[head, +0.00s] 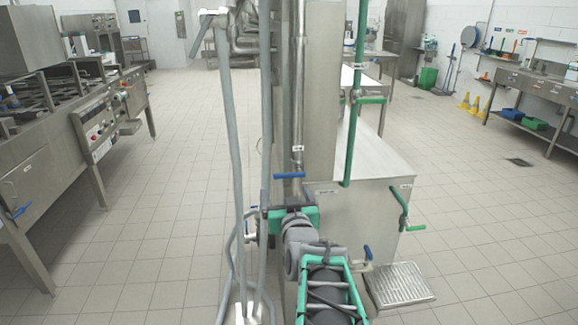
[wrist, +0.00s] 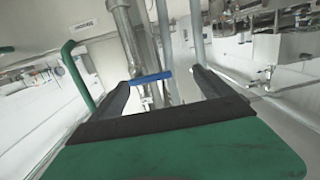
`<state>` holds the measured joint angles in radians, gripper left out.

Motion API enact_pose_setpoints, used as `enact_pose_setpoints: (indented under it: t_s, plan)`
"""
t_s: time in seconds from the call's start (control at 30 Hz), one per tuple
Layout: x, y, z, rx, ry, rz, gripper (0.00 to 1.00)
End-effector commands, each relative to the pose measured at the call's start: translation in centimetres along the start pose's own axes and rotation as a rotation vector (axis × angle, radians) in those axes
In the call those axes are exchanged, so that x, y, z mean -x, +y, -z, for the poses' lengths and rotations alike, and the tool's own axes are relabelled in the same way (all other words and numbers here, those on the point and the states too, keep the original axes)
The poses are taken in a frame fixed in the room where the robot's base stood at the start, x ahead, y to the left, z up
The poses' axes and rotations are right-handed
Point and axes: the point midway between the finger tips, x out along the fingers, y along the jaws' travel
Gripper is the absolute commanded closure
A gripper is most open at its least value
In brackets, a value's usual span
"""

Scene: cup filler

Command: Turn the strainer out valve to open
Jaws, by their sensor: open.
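A blue lever handle (head: 290,175) sits level on a vertical steel pipe (head: 298,90) in the middle of the head view. It also shows in the wrist view (wrist: 150,78), seen in the gap between my fingers, beyond or near their tips. I cannot read a tag naming it the strainer out valve. My gripper (head: 284,208) has a green body and dark fingers, and in the head view it is just below the handle. In the wrist view my gripper (wrist: 163,78) is open with nothing held. I cannot tell whether a finger touches the handle.
A steel tank (head: 365,205) stands right of the pipe. Green pipes with a lever (head: 372,100) and a crank-like green handle (head: 405,215) are near it. Another blue lever (head: 368,252) is low on the tank. Tiled floor lies open both sides.

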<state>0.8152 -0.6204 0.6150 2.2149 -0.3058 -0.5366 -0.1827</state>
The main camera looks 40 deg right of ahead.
Motion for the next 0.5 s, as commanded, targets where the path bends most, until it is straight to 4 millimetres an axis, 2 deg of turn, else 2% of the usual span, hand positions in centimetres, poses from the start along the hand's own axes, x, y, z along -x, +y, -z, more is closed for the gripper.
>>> enact_pose_setpoints:
  t_s: [0.03,0.1,0.17,0.5]
  plan:
    - [0.0,1.4,1.0,-0.004,0.042,-0.029,0.05]
    - [-0.1,2.3,1.7,-0.004,0.074,-0.047,0.00]
    - [-0.7,2.4,1.9,-0.005,0.081,-0.049,0.00]
    - [-6.6,2.6,2.3,-0.004,0.078,-0.047,0.00]
